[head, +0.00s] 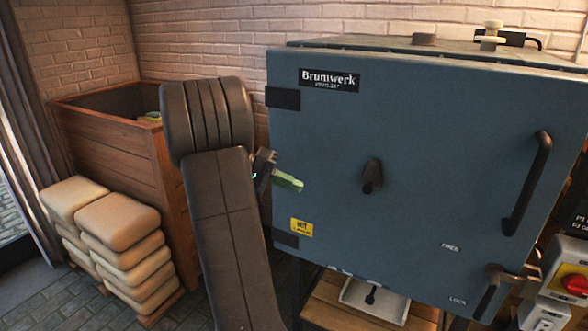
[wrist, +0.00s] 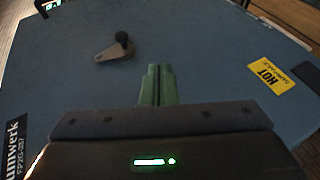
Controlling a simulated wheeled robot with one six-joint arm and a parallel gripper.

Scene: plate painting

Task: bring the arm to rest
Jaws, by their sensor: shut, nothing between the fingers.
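My gripper (head: 288,182) is in front of the left part of the blue kiln door (head: 430,150) in the head view, with its green fingers pointing right. In the wrist view the green fingers (wrist: 157,84) are together with nothing between them. The door fills most of the wrist view. My dark arm rises from the bottom of the head view and hides part of the wooden crate and wall behind it.
A spy-hole cover with a black knob (head: 372,177) sits on the door, also in the wrist view (wrist: 120,45). A door handle (head: 527,185) is at right. A wooden crate (head: 105,150) and stacked sacks (head: 120,240) stand at left. Floor shows at lower left.

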